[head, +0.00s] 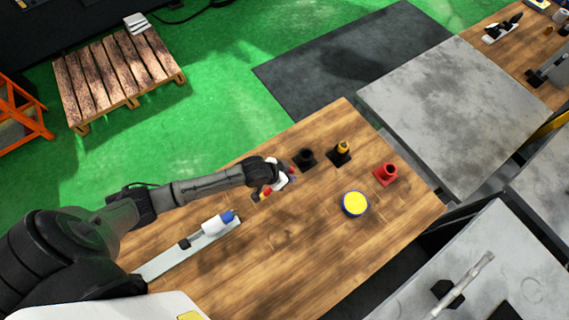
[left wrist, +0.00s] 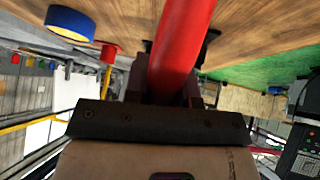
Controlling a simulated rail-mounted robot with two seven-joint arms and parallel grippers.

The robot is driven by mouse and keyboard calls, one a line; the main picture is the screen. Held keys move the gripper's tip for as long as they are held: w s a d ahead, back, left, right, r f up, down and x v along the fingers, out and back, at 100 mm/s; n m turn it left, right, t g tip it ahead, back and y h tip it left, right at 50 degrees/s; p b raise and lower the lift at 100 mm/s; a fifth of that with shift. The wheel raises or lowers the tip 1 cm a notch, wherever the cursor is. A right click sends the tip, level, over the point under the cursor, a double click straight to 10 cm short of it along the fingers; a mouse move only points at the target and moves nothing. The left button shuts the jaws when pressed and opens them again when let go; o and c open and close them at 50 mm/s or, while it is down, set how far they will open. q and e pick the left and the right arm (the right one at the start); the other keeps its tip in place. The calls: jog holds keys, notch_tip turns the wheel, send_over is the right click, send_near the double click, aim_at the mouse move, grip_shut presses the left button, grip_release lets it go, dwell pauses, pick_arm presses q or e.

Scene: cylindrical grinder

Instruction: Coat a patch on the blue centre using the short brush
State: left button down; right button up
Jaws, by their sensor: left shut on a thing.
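My left gripper (head: 279,182) is above the wooden table, shut on a red-handled brush. In the left wrist view the brush's thick red handle (left wrist: 182,45) rises from between the fingers. The fingers hide part of it, and its tip is hard to make out. The blue centre (head: 228,216) is a blue end on a white cylinder, lying on a long light metal rail (head: 165,262) left of the gripper. The gripper is apart from it. A round blue pot with a yellow top (head: 355,203) stands to the right; its blue side shows in the left wrist view (left wrist: 70,22).
Behind the gripper stand a black holder (head: 305,158) that looks empty and a black holder with a yellow-topped thing (head: 341,152). A red holder (head: 386,174) stands near the right edge. The table's front middle (head: 280,260) is clear. Grey metal surfaces (head: 440,110) lie beyond.

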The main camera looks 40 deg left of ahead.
aim_at(266, 193)
pick_arm(q)
jog(key=shift+s+g, duration=0.15)
jog(key=shift+g, duration=0.25)
jog(key=shift+s+a, duration=0.3)
jog(key=shift+s, duration=0.6)
jog(key=shift+s+a, duration=0.25)
jog(key=shift+s, duration=0.65)
jog(key=shift+s+a, duration=0.3)
jog(key=shift+s, duration=0.6)
jog(key=shift+s+a, duration=0.15)
jog(key=shift+s, duration=0.35)
jog(key=shift+s+a+p, duration=0.25)
jog(key=shift+s+p, duration=0.6)
jog(key=shift+s, duration=0.05)
jog(key=shift+r, duration=0.1)
